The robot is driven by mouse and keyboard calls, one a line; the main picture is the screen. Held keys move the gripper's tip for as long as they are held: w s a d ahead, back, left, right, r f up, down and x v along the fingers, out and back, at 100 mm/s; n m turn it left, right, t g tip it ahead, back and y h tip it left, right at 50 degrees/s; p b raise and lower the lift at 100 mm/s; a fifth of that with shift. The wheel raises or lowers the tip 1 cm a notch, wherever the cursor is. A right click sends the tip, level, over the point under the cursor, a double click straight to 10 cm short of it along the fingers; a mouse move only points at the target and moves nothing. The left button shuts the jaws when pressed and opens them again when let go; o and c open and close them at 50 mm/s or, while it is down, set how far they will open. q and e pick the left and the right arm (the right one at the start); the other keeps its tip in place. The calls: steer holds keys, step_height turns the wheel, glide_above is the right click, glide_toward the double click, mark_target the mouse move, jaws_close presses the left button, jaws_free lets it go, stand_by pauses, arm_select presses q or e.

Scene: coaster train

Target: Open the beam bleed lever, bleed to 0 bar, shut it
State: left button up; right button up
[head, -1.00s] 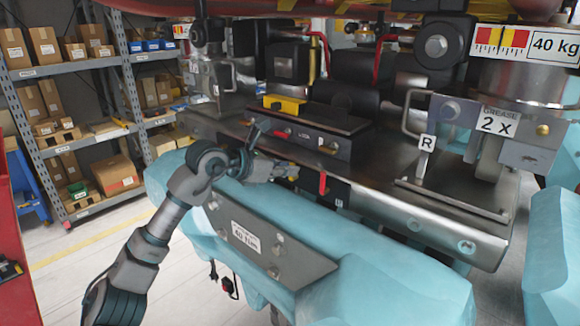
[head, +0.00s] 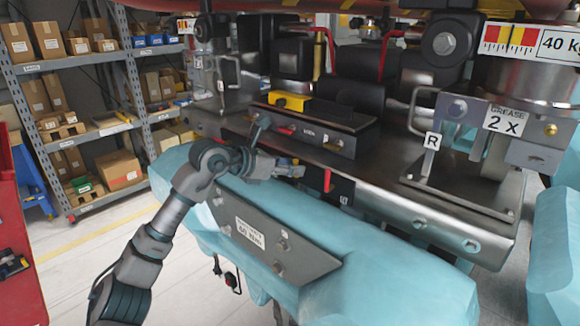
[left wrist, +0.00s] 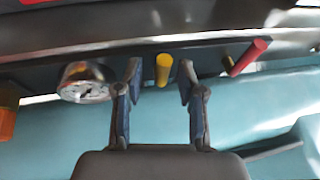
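In the left wrist view a yellow lever (left wrist: 163,68) stands between the fingertips of my left gripper (left wrist: 160,82). The fingers are apart, with a gap visible on both sides of the lever. A red lever (left wrist: 248,57) is to the right of them, and a round silver gauge-like part (left wrist: 85,82) is to the left. In the head view my left gripper (head: 298,170) is at the beam's front edge, just left of a red hanging lever (head: 327,180). Which lever is the bleed lever is not readable, nor is any pressure value. My right gripper is not in view.
The steel beam (head: 400,190) lies above a light-blue padded body (head: 370,255). A black panel (head: 322,138) with a red knob and a yellow block (head: 289,101) sits above the gripper. Shelves with boxes (head: 70,100) stand at the left.

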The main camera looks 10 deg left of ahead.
arm_select(q)
steer(key=shift+s+a+r, duration=0.1)
steer(key=shift+r, duration=0.05)
steer(key=shift+s+a+r, duration=0.15)
steer(key=shift+a, duration=0.05)
steer(key=v, duration=1.1)
steer(key=shift+a, duration=0.25)
steer(key=shift+d, duration=0.1)
